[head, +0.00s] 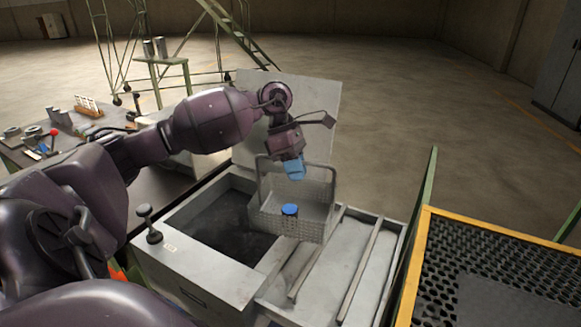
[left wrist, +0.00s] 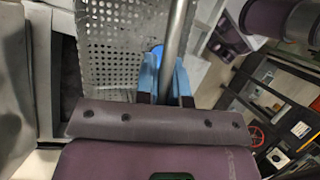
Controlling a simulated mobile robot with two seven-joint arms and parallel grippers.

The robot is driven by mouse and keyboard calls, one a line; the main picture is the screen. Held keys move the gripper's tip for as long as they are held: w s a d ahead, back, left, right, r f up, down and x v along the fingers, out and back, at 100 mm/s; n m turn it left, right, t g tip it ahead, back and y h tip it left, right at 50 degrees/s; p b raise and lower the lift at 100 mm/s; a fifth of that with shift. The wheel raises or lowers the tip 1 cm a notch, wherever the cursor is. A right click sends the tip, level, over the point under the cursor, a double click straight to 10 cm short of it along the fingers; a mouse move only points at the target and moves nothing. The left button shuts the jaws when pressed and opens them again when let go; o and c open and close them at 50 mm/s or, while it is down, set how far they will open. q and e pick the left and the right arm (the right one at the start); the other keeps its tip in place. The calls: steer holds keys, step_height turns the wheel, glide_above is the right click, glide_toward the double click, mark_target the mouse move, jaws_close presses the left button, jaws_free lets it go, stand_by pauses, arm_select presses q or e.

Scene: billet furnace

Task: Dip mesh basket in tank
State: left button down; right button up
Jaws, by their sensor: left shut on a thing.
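The grey mesh basket (head: 305,222) has a tall hoop handle and shows in the left wrist view (left wrist: 112,45) as perforated metal. A blue-topped item (head: 289,210) is in it. My left gripper (head: 295,168) has blue fingertips and is shut on the handle's bar, which passes between the fingers (left wrist: 166,85). The basket is upright at the right edge of the open tank (head: 180,216), beside the slatted rack. I cannot tell whether it touches the rim or hangs just above. The tank's inside is dark. My right gripper is not in view.
The tank's raised lid (head: 320,105) stands behind the basket. A knobbed lever (head: 147,222) is at the tank's front left corner. The slatted drain rack (head: 335,270) is bare. A yellow-edged perforated table (head: 520,235) is at the right, and a cluttered bench (head: 75,145) at the left.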

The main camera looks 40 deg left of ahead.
arm_select(q)
steer(key=w+d+f, duration=0.1)
steer(key=w+d, duration=0.2)
steer(key=d, duration=1)
steer(key=shift+w+d, duration=0.25)
steer(key=shift+d, duration=0.05)
stand_by(0.3)
steer(key=shift+f, duration=0.1)
stand_by(0.5)
